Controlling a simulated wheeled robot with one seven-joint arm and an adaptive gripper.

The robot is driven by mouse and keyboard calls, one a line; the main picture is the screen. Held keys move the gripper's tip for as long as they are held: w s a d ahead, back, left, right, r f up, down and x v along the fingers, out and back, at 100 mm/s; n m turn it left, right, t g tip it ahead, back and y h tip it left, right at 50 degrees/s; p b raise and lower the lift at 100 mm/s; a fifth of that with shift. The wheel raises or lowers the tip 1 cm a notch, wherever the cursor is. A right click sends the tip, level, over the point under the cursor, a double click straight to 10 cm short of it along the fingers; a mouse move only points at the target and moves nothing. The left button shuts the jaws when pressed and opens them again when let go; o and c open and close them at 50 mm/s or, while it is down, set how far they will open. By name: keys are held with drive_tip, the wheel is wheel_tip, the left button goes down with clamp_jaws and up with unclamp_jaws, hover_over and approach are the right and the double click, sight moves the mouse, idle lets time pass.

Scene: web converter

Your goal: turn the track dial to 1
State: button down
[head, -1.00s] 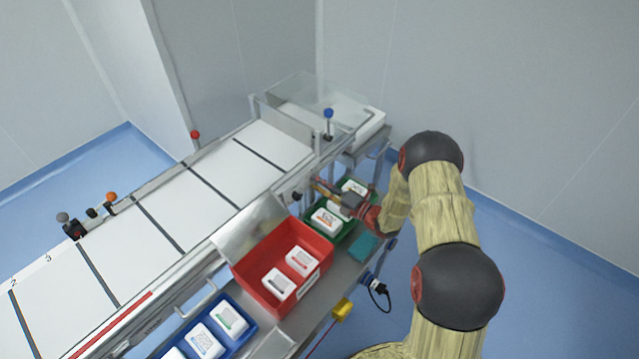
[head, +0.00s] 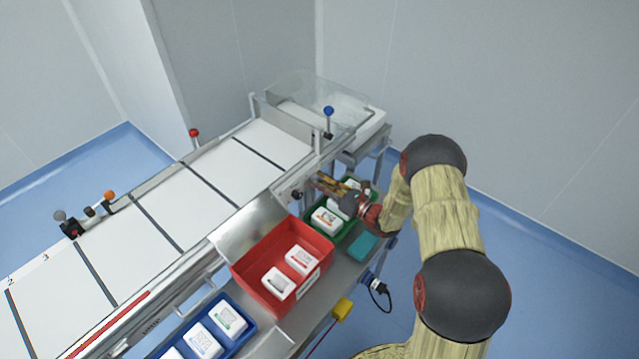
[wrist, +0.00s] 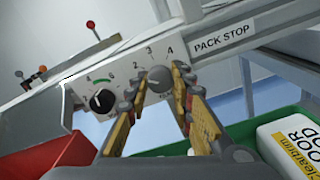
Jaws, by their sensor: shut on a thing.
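The track dial (wrist: 160,80) is a round grey knob on the grey front panel, with the numbers 2, 3 and 4 printed around its top. Where its pointer stands is hard to tell. The 1 is not visible, with my left finger covering that side. My gripper (wrist: 158,84) has one finger on each side of this knob and is shut on it. In the head view my gripper (head: 318,184) reaches from the right to the panel at the conveyor's side, above the green bin (head: 349,236). The knob is hidden there.
A black knob (wrist: 102,100) with a green arc sits left of the dial. A PACK STOP label (wrist: 223,36) is to the right. The red bin (head: 248,278) and blue bin (head: 246,330) hold white packs. A clear guard (head: 305,90) covers the conveyor's far end.

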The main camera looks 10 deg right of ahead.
drive_tip(key=shift+f+n+b, duration=0.15)
drive_tip(key=shift+n+b, duration=1.05)
drive_tip(key=shift+n, duration=2.4)
drive_tip(key=c, duration=1.5)
unclamp_jaws()
drive_tip(key=shift+c, duration=0.2)
drive_tip(key=v, duration=1.2)
